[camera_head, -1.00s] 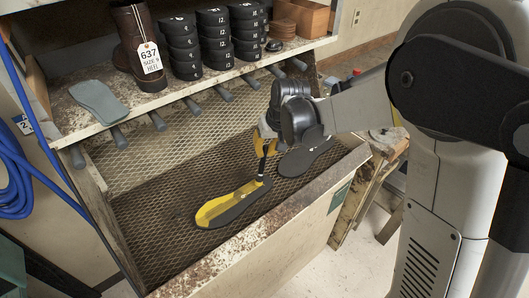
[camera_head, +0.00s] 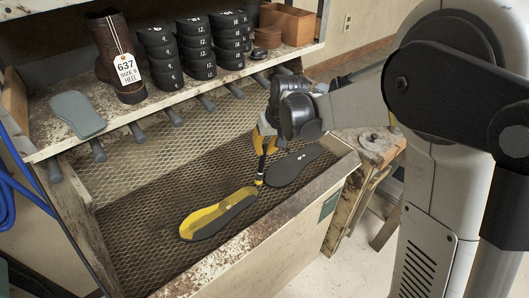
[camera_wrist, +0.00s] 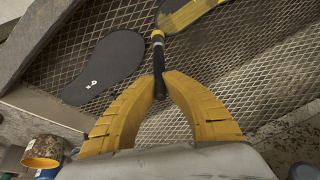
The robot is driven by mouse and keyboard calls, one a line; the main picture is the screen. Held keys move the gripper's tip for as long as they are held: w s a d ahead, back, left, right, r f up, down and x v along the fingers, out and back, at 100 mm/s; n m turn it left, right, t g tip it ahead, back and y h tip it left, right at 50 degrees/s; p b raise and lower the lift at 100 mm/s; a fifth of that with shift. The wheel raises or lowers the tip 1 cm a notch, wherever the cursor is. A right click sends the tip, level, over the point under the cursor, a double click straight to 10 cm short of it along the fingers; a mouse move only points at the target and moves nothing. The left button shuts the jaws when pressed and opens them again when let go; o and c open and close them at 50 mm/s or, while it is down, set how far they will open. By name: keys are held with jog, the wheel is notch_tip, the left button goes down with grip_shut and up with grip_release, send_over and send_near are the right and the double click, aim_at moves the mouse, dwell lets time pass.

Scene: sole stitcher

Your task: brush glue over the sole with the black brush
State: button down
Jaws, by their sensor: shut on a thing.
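A sole (camera_head: 230,217) lies on the mesh of the bench well. Yellow glue covers its upper left side in a long band, and a dark strip shows along its lower right edge. My gripper (camera_head: 263,143) is shut on the black brush (camera_wrist: 158,60), whose handle stands between the yellow fingers (camera_wrist: 160,88). The brush points down, with its yellow tip at the right end of the glued sole. I cannot tell whether it touches. The sole shows partly at the top of the wrist view (camera_wrist: 190,12).
A second, bare dark sole (camera_head: 293,166) lies close right of the brush. The well's worn front rim (camera_head: 235,250) is in front. The shelf above holds a tagged brown boot (camera_head: 110,50), stacked black heels (camera_head: 160,60) and a grey sole (camera_head: 77,114). Knobs stick out below the shelf.

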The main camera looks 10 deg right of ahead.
jog(key=shift+s+a+r+p, duration=0.1)
jog(key=shift+r+p, duration=0.1)
jog(key=shift+r, duration=0.25)
jog(key=shift+s+a+r+p, duration=0.1)
jog(key=shift+r+p, duration=0.05)
jog(key=shift+r, duration=0.25)
jog(key=shift+w+d+r+p, duration=0.1)
jog(key=shift+d+r+p, duration=0.05)
jog(key=shift+r+p, duration=1.55)
jog(key=shift+r, duration=0.8)
